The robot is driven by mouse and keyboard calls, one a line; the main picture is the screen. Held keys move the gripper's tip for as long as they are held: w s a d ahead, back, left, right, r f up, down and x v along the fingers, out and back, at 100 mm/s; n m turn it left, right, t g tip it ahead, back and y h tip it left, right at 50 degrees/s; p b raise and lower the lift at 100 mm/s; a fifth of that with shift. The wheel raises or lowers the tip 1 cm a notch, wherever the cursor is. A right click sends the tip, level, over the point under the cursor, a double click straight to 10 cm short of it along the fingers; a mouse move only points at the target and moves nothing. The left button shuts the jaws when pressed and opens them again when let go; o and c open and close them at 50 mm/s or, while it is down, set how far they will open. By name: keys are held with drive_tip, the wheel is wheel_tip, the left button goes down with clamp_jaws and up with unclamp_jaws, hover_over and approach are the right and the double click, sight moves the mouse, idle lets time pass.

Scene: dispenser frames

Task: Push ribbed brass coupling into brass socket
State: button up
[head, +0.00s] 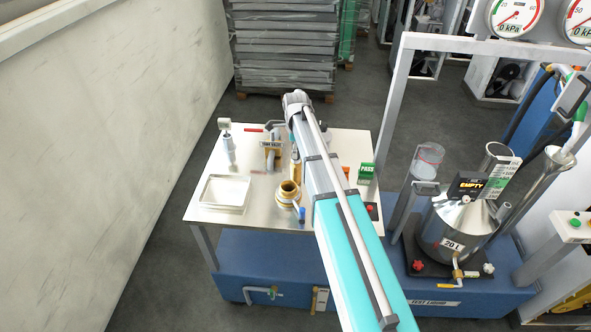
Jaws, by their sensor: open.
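A round brass fitting (287,191) with an open top stands on the white table, just left of my arm. It looks like the brass socket, though I cannot tell for sure. I cannot pick out the ribbed brass coupling; it may be hidden behind my arm. My arm reaches from the bottom right across the table. Its far joint is above the table's back edge. My gripper is not visible, apparently hidden behind the arm.
The white table (200,211) holds a clear tray (224,193), a labelled brown valve stand (272,155), a grey post-like device (228,142) and a green PASS block (366,173). A steel tank (451,230) and grey frame stand right. The table's left front is clear.

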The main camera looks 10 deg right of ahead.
drive_tip(key=shift+f+b, duration=2.55)
drive_tip(key=shift+f, duration=0.05)
drive_tip(key=shift+c, duration=0.3)
clamp_jaws()
drive_tip(key=shift+r, duration=0.2)
wheel_tip(320, 180, up, 3)
drive_tip(key=p, duration=0.3)
drive_tip(key=s+r+p, duration=0.9)
drive_tip(key=s+p, duration=0.1)
drive_tip(key=s, duration=0.4)
drive_tip(key=shift+a+r, duration=0.15)
drive_tip(key=shift+r, duration=0.2)
